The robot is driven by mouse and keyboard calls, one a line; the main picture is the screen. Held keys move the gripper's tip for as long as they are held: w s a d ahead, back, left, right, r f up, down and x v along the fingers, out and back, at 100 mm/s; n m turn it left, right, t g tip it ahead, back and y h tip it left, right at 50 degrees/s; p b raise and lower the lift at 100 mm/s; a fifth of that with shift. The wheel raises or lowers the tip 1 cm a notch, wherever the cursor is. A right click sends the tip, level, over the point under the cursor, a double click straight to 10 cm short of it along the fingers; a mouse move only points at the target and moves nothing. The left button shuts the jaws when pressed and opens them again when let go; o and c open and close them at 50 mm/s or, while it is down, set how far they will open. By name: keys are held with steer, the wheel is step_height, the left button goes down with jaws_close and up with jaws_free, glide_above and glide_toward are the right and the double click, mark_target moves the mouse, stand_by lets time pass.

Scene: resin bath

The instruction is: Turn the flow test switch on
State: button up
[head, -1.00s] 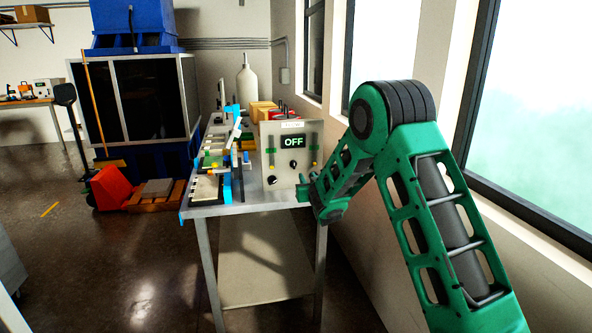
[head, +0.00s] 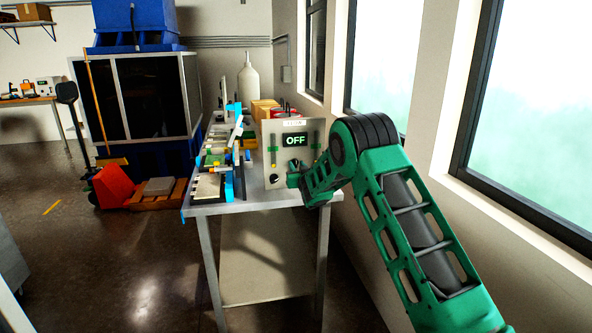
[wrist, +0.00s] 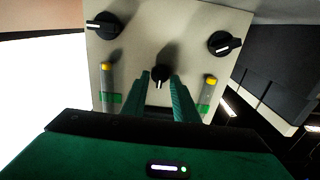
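A pale control panel (head: 284,160) stands upright on the bench and its display (head: 295,141) reads OFF. The label above the display is too small to read surely. A black knob (head: 274,179) shows low on the panel's left. In the wrist view the panel (wrist: 185,22) has three black knobs: a left one (wrist: 102,25), a right one (wrist: 224,44) and a middle one (wrist: 159,76). My gripper (wrist: 160,79) is open, its fingers apart on either side of the middle knob. Contact cannot be told. In the head view my gripper (head: 294,177) is at the panel's lower right.
Two yellow-tipped sliders flank my fingers, one left (wrist: 106,80) and one right (wrist: 209,92). A blue-framed fixture (head: 229,165) stands left of the panel on the bench (head: 240,207). The wall and windows are close on the right.

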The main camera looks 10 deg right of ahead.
steer(key=shift+w, duration=0.2)
jaws_close()
